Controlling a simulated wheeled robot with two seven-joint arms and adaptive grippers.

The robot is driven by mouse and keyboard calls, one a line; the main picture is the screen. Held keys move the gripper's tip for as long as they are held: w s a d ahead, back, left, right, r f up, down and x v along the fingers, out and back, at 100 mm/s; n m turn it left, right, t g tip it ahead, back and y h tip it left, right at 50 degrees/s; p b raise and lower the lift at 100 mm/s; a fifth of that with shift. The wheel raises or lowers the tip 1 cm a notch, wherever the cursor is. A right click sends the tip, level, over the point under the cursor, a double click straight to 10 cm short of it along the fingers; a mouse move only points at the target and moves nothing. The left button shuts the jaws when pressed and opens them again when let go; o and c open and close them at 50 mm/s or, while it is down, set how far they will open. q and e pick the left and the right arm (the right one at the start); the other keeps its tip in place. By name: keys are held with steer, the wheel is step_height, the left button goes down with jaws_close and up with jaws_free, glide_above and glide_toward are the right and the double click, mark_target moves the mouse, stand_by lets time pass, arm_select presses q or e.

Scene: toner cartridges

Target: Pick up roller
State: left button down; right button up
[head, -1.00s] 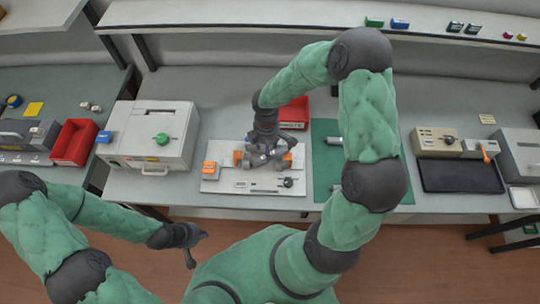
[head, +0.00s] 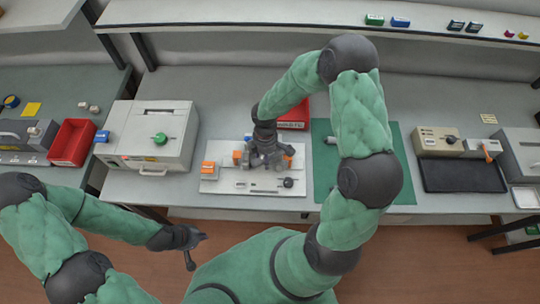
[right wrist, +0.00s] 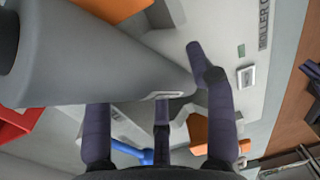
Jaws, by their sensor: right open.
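The roller (right wrist: 95,60) is a thick grey cylinder with a dark end, very close in the right wrist view. My open right gripper (head: 266,160) is low over the white plate (head: 220,184), at the roller, and mostly hides it in the head view. Orange blocks (head: 208,168) stand on the plate. My left gripper (head: 191,255) hangs in front of the bench; its opening is unclear.
A grey machine (head: 150,140) with a green knob stands left of the plate. A red bin (head: 293,112) is behind my right gripper. A green mat (head: 390,185) lies to the right, partly behind my right arm. A dark tray (head: 462,176) is further right.

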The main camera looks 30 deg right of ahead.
steer(key=shift+f, duration=0.15)
jaws_close()
stand_by(0.4)
